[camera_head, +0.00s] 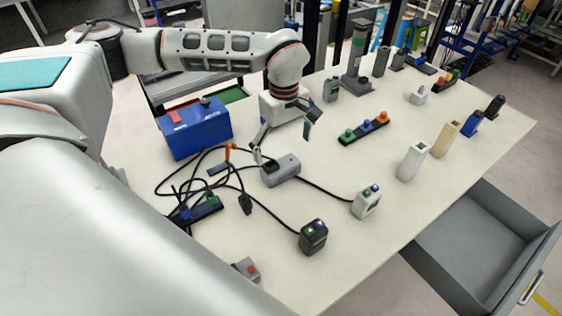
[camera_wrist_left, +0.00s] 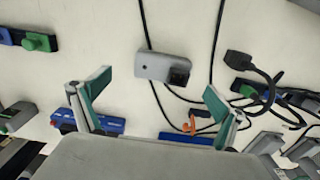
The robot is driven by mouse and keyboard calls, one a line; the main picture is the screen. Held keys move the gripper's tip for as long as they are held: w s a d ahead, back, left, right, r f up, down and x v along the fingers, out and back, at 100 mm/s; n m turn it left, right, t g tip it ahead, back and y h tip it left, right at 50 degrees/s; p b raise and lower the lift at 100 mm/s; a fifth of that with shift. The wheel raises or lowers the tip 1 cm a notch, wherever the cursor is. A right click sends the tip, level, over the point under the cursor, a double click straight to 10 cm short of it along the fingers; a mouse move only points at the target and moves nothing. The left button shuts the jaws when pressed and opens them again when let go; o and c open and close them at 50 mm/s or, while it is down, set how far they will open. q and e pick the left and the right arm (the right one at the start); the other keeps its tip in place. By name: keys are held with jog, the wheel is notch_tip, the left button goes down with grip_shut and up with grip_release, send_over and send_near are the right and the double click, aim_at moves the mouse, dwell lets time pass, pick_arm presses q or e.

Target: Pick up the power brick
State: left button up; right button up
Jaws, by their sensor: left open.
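The power brick (camera_head: 281,170) looks like a grey rounded box with a dark end and a cable, lying on the pale table. In the left wrist view the grey brick (camera_wrist_left: 155,66) lies ahead, between the lines of the two fingers. My left gripper (camera_head: 283,141) is open, with its fingers spread wide just above and behind the brick. Its green-padded fingertips (camera_wrist_left: 156,84) frame empty space, and I see no contact with the brick. My right gripper is not in view.
Black cables (camera_head: 185,188) tangle left of the brick. A blue box (camera_head: 194,134) stands behind them. A black cube device (camera_head: 313,237) and a white two-button box (camera_head: 366,203) stand in front. A strip with coloured knobs (camera_head: 364,130) lies to the right. An open grey drawer (camera_head: 465,262) juts out front right.

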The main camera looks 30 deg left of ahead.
aim_at(282, 167)
pick_arm(q)
jog(key=f, duration=0.4)
jog(key=s+f, duration=0.1)
jog(key=f, duration=0.1)
jog(key=shift+d+f, duration=0.1)
jog(key=shift+w+f, duration=0.15)
jog(key=shift+f, duration=0.45)
jog(key=c, duration=1.4)
